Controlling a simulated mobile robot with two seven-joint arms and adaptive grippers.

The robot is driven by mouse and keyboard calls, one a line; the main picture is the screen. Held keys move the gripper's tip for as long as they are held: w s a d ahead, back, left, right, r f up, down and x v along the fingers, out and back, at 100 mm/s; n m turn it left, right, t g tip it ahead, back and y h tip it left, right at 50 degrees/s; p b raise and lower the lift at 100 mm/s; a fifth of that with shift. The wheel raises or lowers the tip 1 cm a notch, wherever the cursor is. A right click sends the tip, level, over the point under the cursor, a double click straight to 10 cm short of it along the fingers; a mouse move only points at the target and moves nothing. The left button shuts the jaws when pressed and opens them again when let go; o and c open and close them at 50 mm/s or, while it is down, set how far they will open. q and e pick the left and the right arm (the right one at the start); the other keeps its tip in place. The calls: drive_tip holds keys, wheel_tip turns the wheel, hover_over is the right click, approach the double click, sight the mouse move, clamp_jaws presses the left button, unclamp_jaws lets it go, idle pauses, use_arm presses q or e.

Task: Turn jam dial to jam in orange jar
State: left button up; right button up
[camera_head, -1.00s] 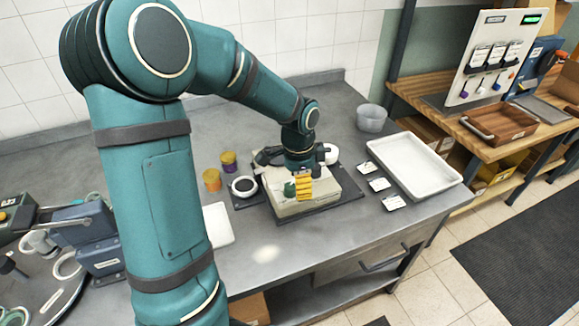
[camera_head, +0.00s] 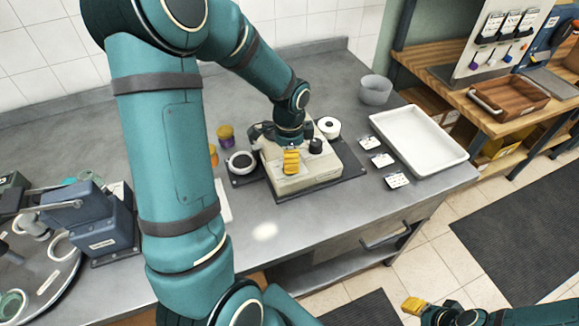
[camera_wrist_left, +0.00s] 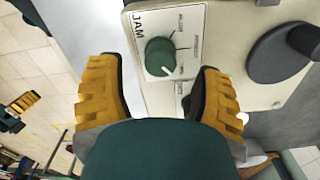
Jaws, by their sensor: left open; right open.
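The green jam dial (camera_wrist_left: 160,57) sits on a white panel (camera_wrist_left: 192,75) marked JAM, with small printed labels around it. Its white pointer line points to the lower right in the left wrist view. My left gripper (camera_wrist_left: 158,90) is open, with one yellow finger on each side of the dial's lower end; contact cannot be told. In the head view my left gripper (camera_head: 291,161) is over the front of the cream machine (camera_head: 312,175) and hides the dial. The orange jar (camera_head: 213,156) is mostly behind my left arm. My right gripper (camera_head: 415,306) is open and empty over the floor.
A purple-and-yellow jar (camera_head: 226,135) stands behind the orange one. A black knob (camera_head: 316,146) and white roll (camera_head: 328,127) are on the machine's right. Several cards and a white tray (camera_head: 455,159) lie further right. The counter's front is clear.

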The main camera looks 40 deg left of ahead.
use_arm(q)
drive_tip(key=shift+f, duration=2)
drive_tip(key=shift+o, duration=0.2)
clamp_jaws()
